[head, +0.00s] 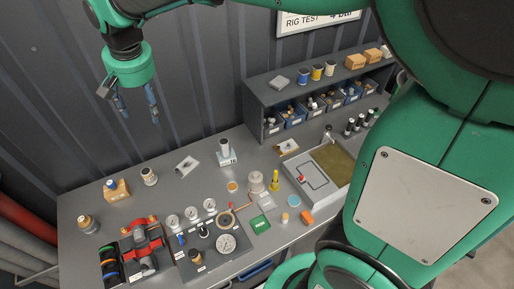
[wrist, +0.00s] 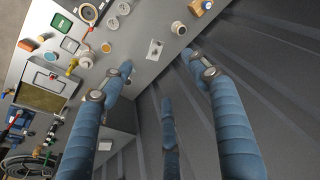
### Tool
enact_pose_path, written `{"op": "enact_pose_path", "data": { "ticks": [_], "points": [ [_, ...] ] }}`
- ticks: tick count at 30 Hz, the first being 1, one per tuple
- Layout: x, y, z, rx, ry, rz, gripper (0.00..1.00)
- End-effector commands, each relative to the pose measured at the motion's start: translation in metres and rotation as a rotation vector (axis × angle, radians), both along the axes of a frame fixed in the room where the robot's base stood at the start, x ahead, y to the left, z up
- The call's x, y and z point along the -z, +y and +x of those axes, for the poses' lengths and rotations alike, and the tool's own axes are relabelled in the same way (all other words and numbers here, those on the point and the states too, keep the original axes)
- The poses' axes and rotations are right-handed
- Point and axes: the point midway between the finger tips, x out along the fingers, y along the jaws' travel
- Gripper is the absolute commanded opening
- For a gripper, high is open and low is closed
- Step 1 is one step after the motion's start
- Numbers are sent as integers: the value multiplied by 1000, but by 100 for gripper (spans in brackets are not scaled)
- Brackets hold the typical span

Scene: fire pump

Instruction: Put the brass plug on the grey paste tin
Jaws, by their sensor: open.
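My gripper (head: 138,108) is open and empty, high above the back left of the bench against the wall; its spread blue fingers also show in the wrist view (wrist: 158,68). No part of it touches anything. A brass-coloured, round fitting with a dark top (head: 87,223) stands at the bench's left end; it may be the brass plug, but it is too small to be sure. A small greyish tin-like cylinder (head: 149,176) stands at the back left, also visible in the wrist view (wrist: 178,27); I cannot tell whether it is the grey paste tin.
A wooden block with a blue-topped piece (head: 117,190), a flat metal plate (head: 187,166) and a cylinder on a labelled stand (head: 226,152) stand along the back. A gauge panel (head: 215,245) fills the front. A shelf with blue bins (head: 295,115) rises at right.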

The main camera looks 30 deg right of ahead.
Motion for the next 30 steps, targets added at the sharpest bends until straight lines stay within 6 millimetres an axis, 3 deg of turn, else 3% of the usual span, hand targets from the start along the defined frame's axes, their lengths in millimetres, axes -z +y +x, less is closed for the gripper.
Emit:
{"op": "enact_pose_path", "data": {
  "ticks": [3,14,30],
  "points": [
    [-13,-29,-25,0,-24,-2,60],
    [-33,-99,-102,-11,-92,-19,60],
    [-21,-175,-225,-25,-192,-68,60]
  ]
}}
